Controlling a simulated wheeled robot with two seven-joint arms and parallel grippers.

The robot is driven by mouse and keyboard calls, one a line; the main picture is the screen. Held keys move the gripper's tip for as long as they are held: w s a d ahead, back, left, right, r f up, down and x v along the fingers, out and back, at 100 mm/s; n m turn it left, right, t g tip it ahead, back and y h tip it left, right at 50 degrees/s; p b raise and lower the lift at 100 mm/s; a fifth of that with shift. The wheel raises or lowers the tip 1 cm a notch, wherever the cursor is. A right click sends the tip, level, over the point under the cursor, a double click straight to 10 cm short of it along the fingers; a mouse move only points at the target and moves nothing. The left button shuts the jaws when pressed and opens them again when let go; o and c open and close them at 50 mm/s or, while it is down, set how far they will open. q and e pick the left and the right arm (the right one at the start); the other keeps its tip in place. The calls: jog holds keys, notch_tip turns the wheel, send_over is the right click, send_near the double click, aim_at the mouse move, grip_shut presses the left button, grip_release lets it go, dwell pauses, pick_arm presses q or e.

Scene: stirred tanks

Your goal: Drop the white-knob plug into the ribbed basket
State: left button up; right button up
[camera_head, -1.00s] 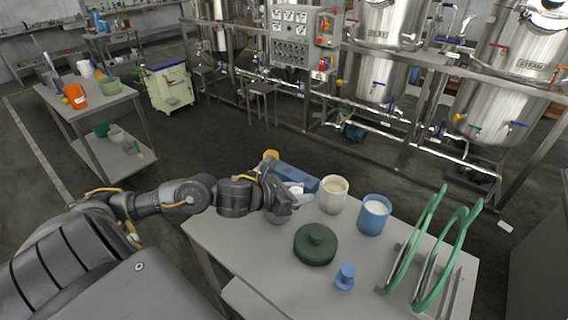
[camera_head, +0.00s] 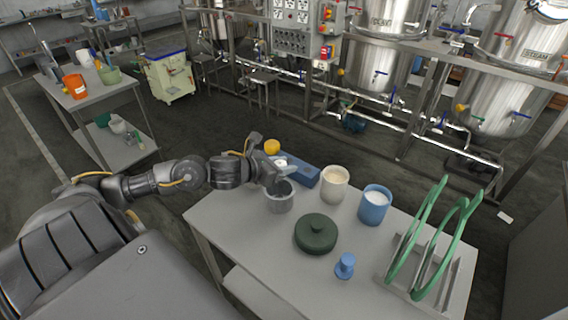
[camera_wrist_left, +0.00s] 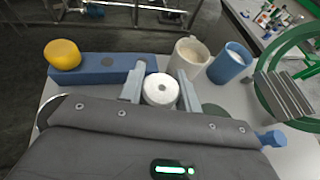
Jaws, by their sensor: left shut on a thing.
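My left gripper (camera_head: 279,170) is shut on the white-knob plug, whose round white knob (camera_wrist_left: 161,90) sits between the two fingers in the left wrist view. The white knob also shows small in the head view (camera_head: 281,161). Its lower part is hidden. The gripper is above the near table's far left corner, beside a blue block (camera_head: 306,175). My right gripper is not in view.
A yellow knob (camera_head: 272,147) is at the blue block's far end. A beige cup (camera_head: 334,184), blue cup (camera_head: 374,205), dark green lid (camera_head: 316,233) and green rack (camera_head: 428,240) share the near table (camera_head: 270,252). Open floor separates the tables.

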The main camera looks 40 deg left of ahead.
pick_arm(q)
jog(key=shift+f+b, duration=0.75)
jog(key=shift+f, duration=0.7)
jog(key=o, duration=1.1)
jog(key=shift+s, duration=0.1)
jog(key=b+v, duration=0.1)
jog(key=v, duration=0.5)
jog(key=shift+f, duration=0.1)
jog(key=shift+p+v, duration=0.45)
jog(key=shift+v, duration=1.9)
